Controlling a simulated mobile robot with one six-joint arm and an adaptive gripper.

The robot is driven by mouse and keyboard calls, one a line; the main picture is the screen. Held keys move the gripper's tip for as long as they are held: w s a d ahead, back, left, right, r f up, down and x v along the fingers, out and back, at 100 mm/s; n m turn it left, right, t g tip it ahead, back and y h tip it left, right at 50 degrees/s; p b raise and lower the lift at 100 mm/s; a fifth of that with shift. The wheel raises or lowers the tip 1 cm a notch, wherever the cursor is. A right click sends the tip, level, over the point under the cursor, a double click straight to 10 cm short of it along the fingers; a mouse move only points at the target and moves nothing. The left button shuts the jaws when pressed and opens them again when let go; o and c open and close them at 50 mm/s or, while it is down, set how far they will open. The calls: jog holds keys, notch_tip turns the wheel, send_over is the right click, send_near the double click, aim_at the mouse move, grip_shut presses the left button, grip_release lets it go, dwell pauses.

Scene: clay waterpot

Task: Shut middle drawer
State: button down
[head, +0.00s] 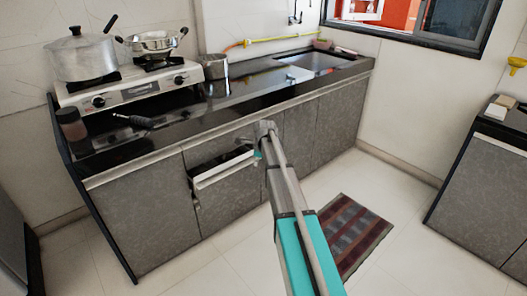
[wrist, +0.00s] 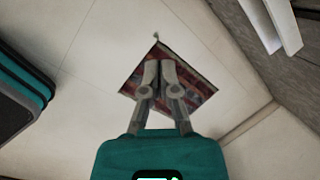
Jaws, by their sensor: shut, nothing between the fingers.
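One drawer (head: 224,174) stands pulled out from the grey cabinet under the black counter, its pale edge jutting forward. I cannot tell from its place whether it is the middle one. Pale bars that look like the drawer's edge show at the upper right in the wrist view (wrist: 270,22). My gripper (wrist: 158,64) is shut and empty, its fingers over the floor mat in that view. In the head view my arm reaches to just right of the drawer; my gripper is mostly hidden there. I see no clear contact with the drawer.
A red striped mat (head: 352,232) lies on the pale tiled floor. A stove (head: 135,88) with a lidded pot (head: 80,56) and a pan (head: 153,42) stands on the counter. Another cabinet (head: 480,190) stands at the right.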

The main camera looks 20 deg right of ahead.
jog(key=s+a+n+g, duration=0.1)
jog(key=s+a+n, duration=0.4)
jog(key=s, duration=0.5)
jog(key=s+a+n+g+h, duration=0.1)
jog(key=s+a+n, duration=0.5)
jog(key=s+n, duration=0.4)
jog(key=s+a+n+g, duration=0.1)
jog(key=s+a+n, duration=0.5)
jog(key=s, duration=0.6)
jog(key=shift+s+f+n, duration=0.25)
jog(key=shift+f+n, duration=0.1)
jog(key=shift+n, duration=0.85)
jog(key=shift+s, duration=0.1)
